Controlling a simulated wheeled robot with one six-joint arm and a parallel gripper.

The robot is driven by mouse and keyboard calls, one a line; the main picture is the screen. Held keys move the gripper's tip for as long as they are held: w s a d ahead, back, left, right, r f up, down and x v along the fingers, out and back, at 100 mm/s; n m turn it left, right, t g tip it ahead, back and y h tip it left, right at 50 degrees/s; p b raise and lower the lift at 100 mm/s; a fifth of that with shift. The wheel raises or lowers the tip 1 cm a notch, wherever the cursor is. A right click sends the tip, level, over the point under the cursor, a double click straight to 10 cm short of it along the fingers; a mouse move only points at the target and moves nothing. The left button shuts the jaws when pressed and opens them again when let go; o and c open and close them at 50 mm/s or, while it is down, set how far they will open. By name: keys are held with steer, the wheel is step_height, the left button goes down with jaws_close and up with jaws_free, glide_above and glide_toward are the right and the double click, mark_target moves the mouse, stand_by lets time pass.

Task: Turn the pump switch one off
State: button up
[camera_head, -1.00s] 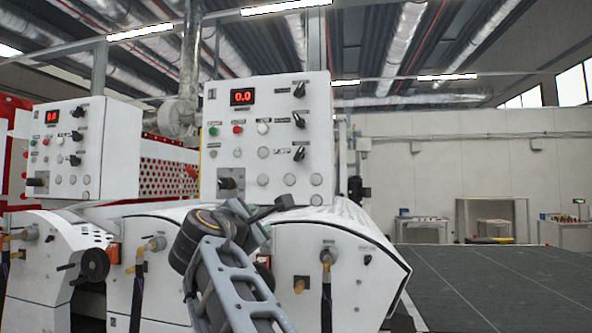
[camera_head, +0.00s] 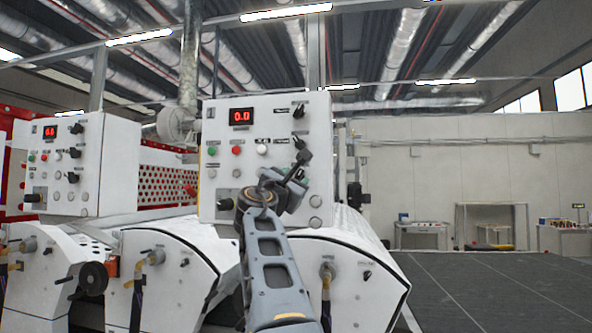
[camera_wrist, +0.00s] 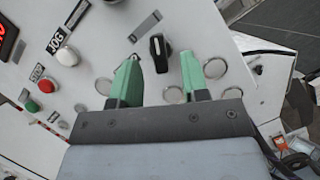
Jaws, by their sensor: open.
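A black rotary switch knob (camera_wrist: 160,52) with a pale pointer line stands on the white control panel (camera_wrist: 60,20). In the wrist view it lies between and just beyond the tips of my gripper (camera_wrist: 160,66), whose two green fingers are spread and apart from it. In the head view my gripper (camera_head: 298,168) is at the panel's lower right and hides this knob. Two more black knobs show above it, the top one (camera_head: 299,110) clear and the middle one partly covered. I cannot read which knob is labelled pump switch one.
Green, red (camera_wrist: 31,106) and white (camera_wrist: 67,56) buttons and several blank round caps (camera_wrist: 215,68) sit around the knob. A red display (camera_head: 242,117) is at the panel's top. A second panel (camera_head: 80,165) stands left. White machine covers lie below; dark floor is open right.

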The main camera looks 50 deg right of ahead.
steer(key=shift+p+x, duration=0.4)
steer(key=shift+x, duration=0.75)
steer(key=shift+a, duration=0.1)
jaws_close()
steer(key=shift+a, duration=0.1)
